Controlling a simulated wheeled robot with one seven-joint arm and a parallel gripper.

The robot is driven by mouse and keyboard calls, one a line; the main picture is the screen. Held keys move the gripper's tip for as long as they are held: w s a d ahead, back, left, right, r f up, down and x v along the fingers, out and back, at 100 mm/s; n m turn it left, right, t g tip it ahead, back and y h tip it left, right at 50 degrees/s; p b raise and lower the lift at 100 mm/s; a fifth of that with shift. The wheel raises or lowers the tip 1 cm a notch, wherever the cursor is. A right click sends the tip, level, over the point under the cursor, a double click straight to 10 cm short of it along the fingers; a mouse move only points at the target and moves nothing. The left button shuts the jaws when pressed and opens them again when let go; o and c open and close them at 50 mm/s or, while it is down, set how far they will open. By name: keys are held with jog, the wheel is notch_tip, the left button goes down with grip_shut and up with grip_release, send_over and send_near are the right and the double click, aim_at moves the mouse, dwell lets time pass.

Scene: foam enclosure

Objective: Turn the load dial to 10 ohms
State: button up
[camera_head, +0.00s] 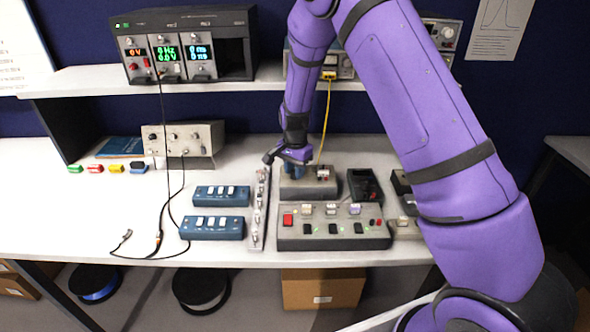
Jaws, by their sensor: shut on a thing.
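A grey load box (318,188) stands on the white bench, behind the wider control panel. A blue load dial (292,172) sits on the left part of its top. My gripper (292,163) comes down from above and is shut on the dial. The fingers and the purple wrist cover most of the dial. Its pointer and the ohm markings cannot be read from here. A yellow cable (327,115) runs down to the box's right side.
A grey panel (333,238) with switches and a red button lies in front. A metal strip (258,215) and two blue switch boxes (221,195) lie to the left. A black tray (364,187) stands to the right. A shelf (90,82) with instruments is above.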

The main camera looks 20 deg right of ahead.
jog(key=shift+m, duration=0.6)
jog(key=o, duration=0.9)
notch_tip(320, 180, up, 11)
jog(key=shift+f, duration=0.1)
dwell(0.5)
